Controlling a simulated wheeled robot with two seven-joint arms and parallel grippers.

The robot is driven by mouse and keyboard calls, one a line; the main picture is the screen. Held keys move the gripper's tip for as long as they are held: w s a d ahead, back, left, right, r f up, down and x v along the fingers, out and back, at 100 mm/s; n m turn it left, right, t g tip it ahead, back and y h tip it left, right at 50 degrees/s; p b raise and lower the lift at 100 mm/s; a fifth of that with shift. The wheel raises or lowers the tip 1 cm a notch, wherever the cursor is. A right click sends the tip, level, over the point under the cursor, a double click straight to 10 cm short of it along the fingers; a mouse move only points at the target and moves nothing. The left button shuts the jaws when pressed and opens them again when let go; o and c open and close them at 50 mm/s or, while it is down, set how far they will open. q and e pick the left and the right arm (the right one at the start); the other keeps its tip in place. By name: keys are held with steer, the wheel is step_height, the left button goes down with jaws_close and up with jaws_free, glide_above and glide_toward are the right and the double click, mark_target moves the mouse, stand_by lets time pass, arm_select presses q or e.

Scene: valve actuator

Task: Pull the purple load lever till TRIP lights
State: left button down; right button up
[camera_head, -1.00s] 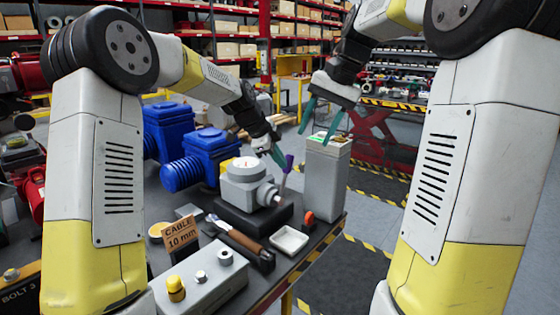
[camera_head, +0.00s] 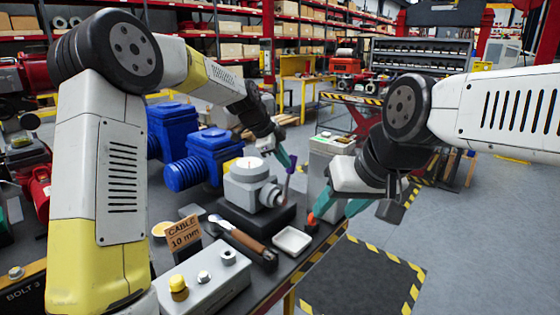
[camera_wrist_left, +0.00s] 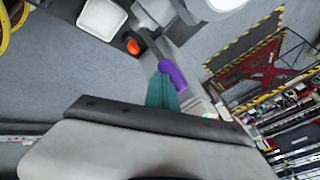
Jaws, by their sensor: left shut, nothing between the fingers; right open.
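The grey valve unit (camera_head: 244,180), with a white gauge on top, stands on a dark base on the bench. Its purple load lever (camera_head: 290,168) points up at its right side. In the left wrist view the purple lever (camera_wrist_left: 173,76) shows at the fingertips. My left gripper (camera_head: 286,160) is shut and empty, its teal fingers beside the lever; I cannot tell if they touch it. My right gripper (camera_head: 334,212) is open, its fingers apart near the orange-red knob (camera_head: 311,219) at the bench edge. No TRIP lamp is readable.
A tall grey box (camera_head: 322,168) stands behind my right gripper, partly hidden. A white tray (camera_head: 292,240), a brown-handled tool (camera_head: 245,242), a CABLE 10 mm sign (camera_head: 184,234) and a button box (camera_head: 205,280) occupy the front. Blue motors (camera_head: 205,150) stand behind. Floor right of the bench is clear.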

arm_select(q)
steer(key=v, duration=0.8)
steer(key=s+a+r+n+t+y, duration=0.25)
steer(key=s+a+n, duration=0.7)
steer(key=s, duration=0.55)
steer(key=s+a+f+n, duration=0.2)
steer(key=s+a+n, duration=0.2)
steer(key=s, duration=0.4)
steer(key=s+a+f+n, duration=0.2)
steer(key=s+a+n, duration=0.2)
steer(key=s+n, duration=0.3)
steer(key=shift+s+a+y, duration=0.4)
steer(key=shift+s+y, duration=0.05)
steer(key=shift+s, duration=0.3)
